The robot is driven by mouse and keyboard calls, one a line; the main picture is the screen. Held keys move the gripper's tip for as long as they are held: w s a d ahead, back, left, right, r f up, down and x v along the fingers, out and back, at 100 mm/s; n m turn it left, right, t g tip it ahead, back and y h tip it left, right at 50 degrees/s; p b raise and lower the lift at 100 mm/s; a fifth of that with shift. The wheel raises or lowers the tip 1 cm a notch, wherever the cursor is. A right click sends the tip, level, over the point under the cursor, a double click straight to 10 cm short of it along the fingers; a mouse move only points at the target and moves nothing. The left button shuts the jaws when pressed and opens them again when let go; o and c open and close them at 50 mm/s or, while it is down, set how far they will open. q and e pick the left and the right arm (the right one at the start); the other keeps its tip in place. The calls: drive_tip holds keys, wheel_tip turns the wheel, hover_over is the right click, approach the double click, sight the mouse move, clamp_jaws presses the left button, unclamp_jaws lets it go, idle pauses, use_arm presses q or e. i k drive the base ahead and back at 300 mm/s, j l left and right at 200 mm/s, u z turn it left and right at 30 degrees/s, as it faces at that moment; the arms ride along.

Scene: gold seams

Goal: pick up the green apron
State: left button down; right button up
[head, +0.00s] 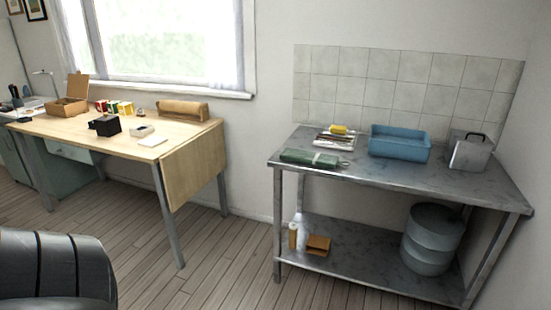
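The green apron (309,158) appears as a folded, flat green bundle with a pale tie or band near its right end. It lies near the front left edge of the steel table (438,178) on the right. Neither of my grippers shows in the head view. A dark, rounded, ribbed shape fills the lower left corner; I cannot tell for sure what it is.
Behind the apron lie several tools and a yellow item (339,129). A blue tub (399,142) and a grey metal box (470,152) stand to its right. The lower shelf holds round grey containers (432,238). A wooden desk (190,158) stands left, with open floor (225,262) between.

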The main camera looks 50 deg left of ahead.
sight(313, 158)
drive_tip(key=i+u, duration=0.1)
drive_tip(key=u, duration=0.35)
drive_tip(key=i+j+u, duration=0.1)
drive_tip(key=u, duration=0.3)
drive_tip(key=i+u, duration=0.1)
drive_tip(key=u, duration=0.35)
drive_tip(key=i+l, duration=0.15)
drive_tip(key=i, duration=0.25)
drive_tip(key=z, duration=0.4)
drive_tip(key=j+z, duration=0.15)
drive_tip(key=z, duration=0.2)
drive_tip(key=i+j+z, duration=0.1)
drive_tip(key=z, duration=0.3)
drive_tip(key=j+z, duration=0.1)
drive_tip(key=z, duration=0.25)
drive_tip(key=j+z, duration=0.7)
drive_tip(key=j, duration=0.15)
drive_tip(key=k+j+z, duration=0.15)
drive_tip(key=j, duration=0.15)
drive_tip(key=j+z, duration=0.1)
drive_tip(key=j, duration=0.2)
drive_tip(key=k+j+z, duration=0.15)
drive_tip(key=k+j, duration=0.1)
drive_tip(key=j, duration=0.25)
drive_tip(key=k+j, duration=0.1)
drive_tip(key=j, duration=0.2)
drive_tip(key=k+j+z, duration=0.1)
drive_tip(key=j, duration=0.25)
